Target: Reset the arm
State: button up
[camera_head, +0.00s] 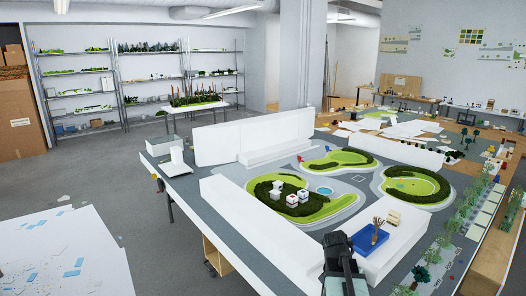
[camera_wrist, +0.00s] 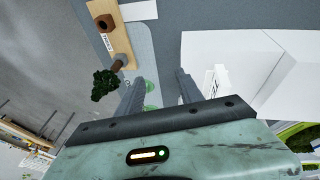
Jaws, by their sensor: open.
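My gripper shows in the wrist view (camera_wrist: 160,80), with its two grey fingers apart and nothing between them. In the head view my gripper (camera_head: 338,243) is a dark shape at the bottom centre, in front of the near edge of the landscape model table (camera_head: 262,257). From there its fingers are hard to make out.
The model has green islands (camera_head: 338,160), white blocks and small trees. In the wrist view a dark green tree (camera_wrist: 104,84), a tan strip (camera_wrist: 112,32) and a large white block (camera_wrist: 232,62) lie beyond the fingers. A white table (camera_head: 60,255) stands left; grey floor is clear between.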

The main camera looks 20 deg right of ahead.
jog(key=w+a+f+n+y, duration=0.15)
jog(key=a+n, duration=0.45)
jog(key=a, duration=1)
jog(key=w+a+n+y, duration=0.25)
jog(key=a+n, duration=0.35)
jog(key=a, duration=1)
notch_tip(320, 180, down, 10)
jog(key=b, duration=1)
jog(key=shift+s+a+t, duration=0.15)
jog(key=shift+s+t, duration=0.2)
jog(key=shift+t, duration=0.05)
